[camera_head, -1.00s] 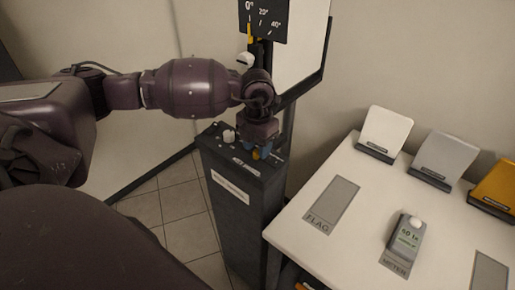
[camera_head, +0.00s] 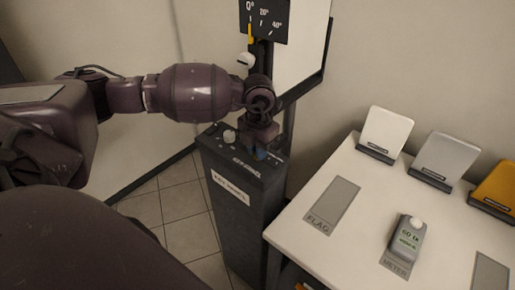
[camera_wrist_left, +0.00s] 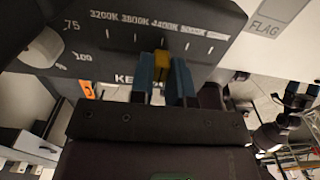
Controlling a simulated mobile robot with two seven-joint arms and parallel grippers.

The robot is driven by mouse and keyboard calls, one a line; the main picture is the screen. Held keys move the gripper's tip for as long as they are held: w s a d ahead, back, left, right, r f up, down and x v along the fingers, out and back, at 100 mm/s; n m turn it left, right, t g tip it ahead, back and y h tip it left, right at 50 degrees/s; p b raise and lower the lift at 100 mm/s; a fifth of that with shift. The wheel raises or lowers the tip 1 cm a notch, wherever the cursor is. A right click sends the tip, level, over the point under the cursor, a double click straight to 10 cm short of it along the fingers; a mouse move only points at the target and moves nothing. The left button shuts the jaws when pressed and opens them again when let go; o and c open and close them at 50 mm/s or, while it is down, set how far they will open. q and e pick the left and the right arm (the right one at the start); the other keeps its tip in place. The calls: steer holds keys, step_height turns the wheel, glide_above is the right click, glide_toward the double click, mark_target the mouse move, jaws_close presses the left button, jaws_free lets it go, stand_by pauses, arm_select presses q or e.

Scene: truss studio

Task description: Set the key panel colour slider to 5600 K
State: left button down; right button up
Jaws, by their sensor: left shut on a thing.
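The key panel's control box (camera_head: 240,215) stands left of the table, with its labelled top sloping under my left gripper. In the left wrist view the box face (camera_wrist_left: 150,15) carries a row of kelvin marks from 3200K upward, with 5000K near the right end. A yellow slider knob (camera_wrist_left: 161,66) sits below the row, near the middle marks around 4400K; its exact setting is hard to read. My left gripper (camera_head: 261,153) is shut on this knob, with one blue finger on each side in the wrist view (camera_wrist_left: 163,80).
A white round dial (camera_wrist_left: 42,48) sits left of the slider. The panel's tilt scale (camera_head: 264,18) is above my wrist. The white table (camera_head: 345,235) at right holds a grey meter (camera_head: 406,240) and white, grey and orange cards. Tiled floor lies left of the box.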

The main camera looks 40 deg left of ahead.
mark_target(274, 168)
arm_select(q)
steer(key=shift+s+d+p, duration=0.2)
steer(key=shift+d+p, duration=0.1)
steer(key=shift+d, duration=2.25)
steer(key=c, duration=1.1)
jaws_free()
steer(key=shift+d, duration=0.2)
steer(key=shift+a, duration=0.1)
